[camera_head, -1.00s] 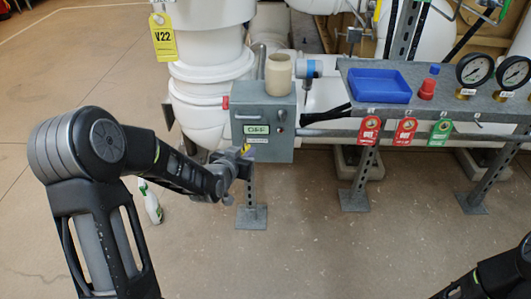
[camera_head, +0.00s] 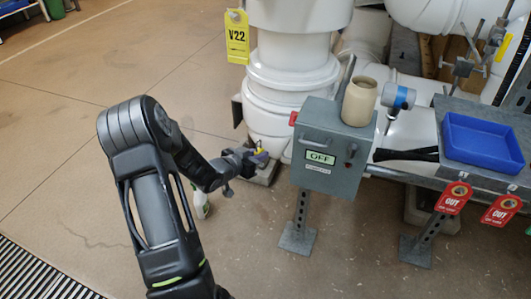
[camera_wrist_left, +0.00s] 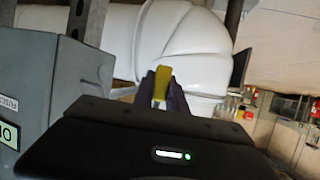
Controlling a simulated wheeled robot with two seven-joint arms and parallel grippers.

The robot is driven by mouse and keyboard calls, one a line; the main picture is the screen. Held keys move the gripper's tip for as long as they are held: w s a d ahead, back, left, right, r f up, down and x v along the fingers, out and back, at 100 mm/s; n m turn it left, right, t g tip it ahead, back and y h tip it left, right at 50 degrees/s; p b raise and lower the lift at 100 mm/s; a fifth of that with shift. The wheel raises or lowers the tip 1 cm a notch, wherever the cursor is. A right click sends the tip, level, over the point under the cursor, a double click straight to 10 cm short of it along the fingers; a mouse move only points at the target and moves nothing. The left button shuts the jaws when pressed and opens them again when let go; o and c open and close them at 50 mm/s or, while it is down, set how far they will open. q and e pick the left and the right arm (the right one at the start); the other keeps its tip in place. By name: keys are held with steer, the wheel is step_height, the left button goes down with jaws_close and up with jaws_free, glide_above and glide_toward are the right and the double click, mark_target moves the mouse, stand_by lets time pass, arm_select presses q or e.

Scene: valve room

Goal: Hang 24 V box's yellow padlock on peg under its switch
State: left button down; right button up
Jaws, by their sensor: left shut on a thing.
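The grey switch box (camera_head: 333,178) stands on a post right of centre in the head view, with an OFF plate on its front. Part of it shows at the left of the left wrist view (camera_wrist_left: 35,80). My left gripper (camera_head: 262,157) is left of the box, apart from it, and is shut on the yellow padlock (camera_wrist_left: 162,82). Only a small yellow part of the padlock shows between the fingers. A peg under the switch is not clearly visible. My right gripper is not in view.
A beige pot (camera_head: 359,102) stands on the box. A blue tray (camera_head: 483,142) and red tags (camera_head: 453,197) are to the right. White pipes (camera_head: 290,80) with a yellow V22 tag (camera_head: 237,36) stand behind. A spray bottle (camera_head: 199,200) is on the floor.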

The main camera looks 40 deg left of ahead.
arm_select(q)
steer(key=shift+s, duration=0.1)
steer(key=shift+d, duration=0.15)
steer(key=w+d+f+b, duration=0.3)
steer(key=d+b, duration=0.3)
steer(key=d, duration=0.2)
steer(key=shift+d, duration=0.4)
stand_by(0.9)
steer(key=shift+d, duration=0.15)
stand_by(0.4)
